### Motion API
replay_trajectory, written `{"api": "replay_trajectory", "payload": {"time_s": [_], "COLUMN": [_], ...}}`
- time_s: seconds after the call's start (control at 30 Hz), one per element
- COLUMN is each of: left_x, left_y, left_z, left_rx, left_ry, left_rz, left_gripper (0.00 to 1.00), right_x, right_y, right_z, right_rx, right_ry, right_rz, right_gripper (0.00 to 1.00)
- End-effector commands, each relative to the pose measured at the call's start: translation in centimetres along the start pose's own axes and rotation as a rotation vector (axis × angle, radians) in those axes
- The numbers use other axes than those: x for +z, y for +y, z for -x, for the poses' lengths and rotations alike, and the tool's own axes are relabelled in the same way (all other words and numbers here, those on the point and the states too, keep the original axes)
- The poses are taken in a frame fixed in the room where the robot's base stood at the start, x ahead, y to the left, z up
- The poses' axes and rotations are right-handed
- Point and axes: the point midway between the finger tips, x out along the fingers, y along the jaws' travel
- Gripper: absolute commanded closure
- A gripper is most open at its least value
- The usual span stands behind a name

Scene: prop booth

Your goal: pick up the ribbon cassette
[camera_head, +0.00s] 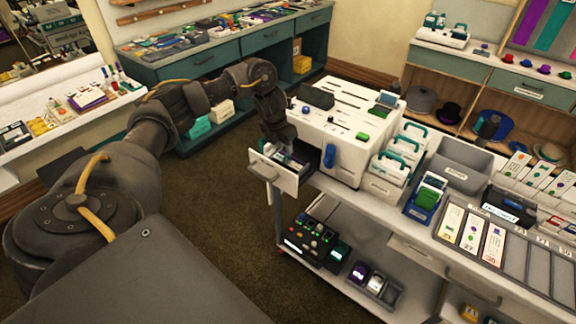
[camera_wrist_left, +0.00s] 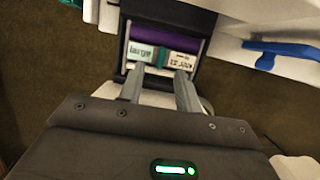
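A small pulled-out drawer (camera_head: 275,177) at the left end of the white cart holds several dark cassette-like items (camera_head: 290,158). My left gripper (camera_head: 284,142) reaches down just above this drawer. In the left wrist view, a dark-framed cassette (camera_wrist_left: 170,32) with a purple band, a teal middle and two pale labels lies just beyond the fingertips. Which item is the ribbon cassette I cannot tell for certain. The left gripper (camera_wrist_left: 160,77) has its two fingers apart, with nothing visibly held between them. My right gripper is not in view.
A white machine (camera_head: 345,135) with a blue handle (camera_head: 329,156) stands right behind the drawer. White holders with green handles (camera_head: 402,150) and a grey bin (camera_head: 466,166) stand to its right. A lower shelf holds a button panel (camera_head: 310,240). Open floor (camera_head: 225,190) lies left of the cart.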

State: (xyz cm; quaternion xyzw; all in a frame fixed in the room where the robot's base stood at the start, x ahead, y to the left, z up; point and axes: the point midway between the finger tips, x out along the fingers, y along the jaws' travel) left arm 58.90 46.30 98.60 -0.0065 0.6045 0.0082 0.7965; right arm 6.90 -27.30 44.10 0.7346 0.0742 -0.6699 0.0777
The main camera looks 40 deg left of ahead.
Motion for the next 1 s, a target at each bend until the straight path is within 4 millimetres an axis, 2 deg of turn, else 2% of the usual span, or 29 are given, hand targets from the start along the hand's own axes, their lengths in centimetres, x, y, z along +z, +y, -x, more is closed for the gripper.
{"api": "replay_trajectory", "payload": {"time_s": [0.2,0.33,0.63,0.9,1.0], "left_x": [0.1,0.0,0.1,0.1,0.1], "left_y": [-0.1,-0.1,-0.1,-0.1,-0.1], "left_z": [-2.6,-4.4,-5.0,-5.0,-5.0], "left_rx": [0.002,0.001,0.001,0.001,0.001], "left_ry": [0.006,0.004,0.001,0.001,0.001], "left_rz": [0.003,0.002,0.000,0.001,0.001], "left_gripper": [0.66,0.66,0.66,1.00,1.00], "right_x": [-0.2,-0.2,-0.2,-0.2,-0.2], "right_y": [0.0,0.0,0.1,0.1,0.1], "right_z": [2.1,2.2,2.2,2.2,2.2], "right_rx": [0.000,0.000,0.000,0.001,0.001], "right_ry": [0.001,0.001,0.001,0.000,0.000], "right_rz": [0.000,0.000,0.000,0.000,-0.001], "right_gripper": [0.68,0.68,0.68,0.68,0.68]}}
